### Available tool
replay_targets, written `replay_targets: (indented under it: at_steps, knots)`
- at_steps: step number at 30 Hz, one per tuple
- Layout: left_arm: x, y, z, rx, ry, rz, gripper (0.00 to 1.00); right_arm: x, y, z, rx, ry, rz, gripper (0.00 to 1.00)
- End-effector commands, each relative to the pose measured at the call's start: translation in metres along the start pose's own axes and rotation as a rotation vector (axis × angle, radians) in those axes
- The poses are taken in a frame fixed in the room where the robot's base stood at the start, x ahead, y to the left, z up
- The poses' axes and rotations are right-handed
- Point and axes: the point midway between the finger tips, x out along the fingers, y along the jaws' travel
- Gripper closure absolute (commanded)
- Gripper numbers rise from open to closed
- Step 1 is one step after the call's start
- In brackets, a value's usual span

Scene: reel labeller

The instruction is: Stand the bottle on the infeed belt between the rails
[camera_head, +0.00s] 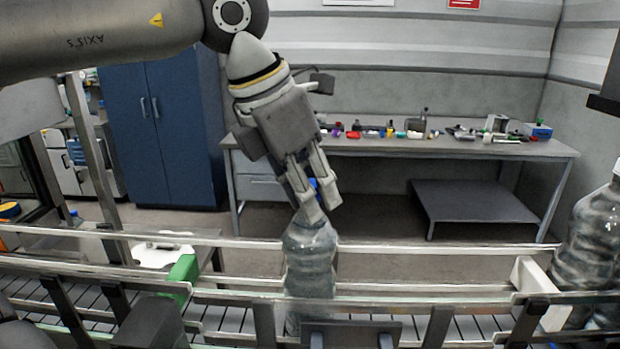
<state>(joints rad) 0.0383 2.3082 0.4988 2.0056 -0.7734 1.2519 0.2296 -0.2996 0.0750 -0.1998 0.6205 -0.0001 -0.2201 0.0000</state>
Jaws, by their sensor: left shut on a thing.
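My left gripper (318,200) comes down from the upper left and is shut on the top of a clear plastic bottle (309,262). A bit of blue shows between its fingers at the bottle's neck. The bottle is upright, and its lower part shows between the far rail (420,249) and the near rail (400,300). Its base is partly hidden by the near rail and a dark plate in front, so I cannot tell whether it touches the infeed belt (235,319). My right gripper is not in view.
Another large clear bottle (590,250) stands at the right edge, beside a white block (535,290). A green block (183,275) sits at the rails on the left. A workbench (460,148) with small items and a blue cabinet (170,130) stand behind.

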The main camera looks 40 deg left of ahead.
Motion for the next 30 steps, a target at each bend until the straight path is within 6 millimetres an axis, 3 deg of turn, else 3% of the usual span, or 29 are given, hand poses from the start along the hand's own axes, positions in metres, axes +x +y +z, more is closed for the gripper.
replay_targets:
  at_steps: [6,7,11,23,30]
  knots:
    - [0.001,0.0,0.0,0.001,-0.006,0.001,1.0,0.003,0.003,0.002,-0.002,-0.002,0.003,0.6]
    - [0.002,0.0,-0.001,0.0,0.0,0.0,0.7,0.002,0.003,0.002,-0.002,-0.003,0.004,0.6]
    - [0.001,0.0,-0.001,0.0,0.001,0.0,0.53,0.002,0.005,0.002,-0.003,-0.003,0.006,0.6]
    - [-0.003,0.0,0.001,0.0,0.0,0.001,0.52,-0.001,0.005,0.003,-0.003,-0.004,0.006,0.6]
    - [-0.043,0.001,0.001,-0.002,-0.004,0.004,0.52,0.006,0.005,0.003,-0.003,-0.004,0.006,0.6]
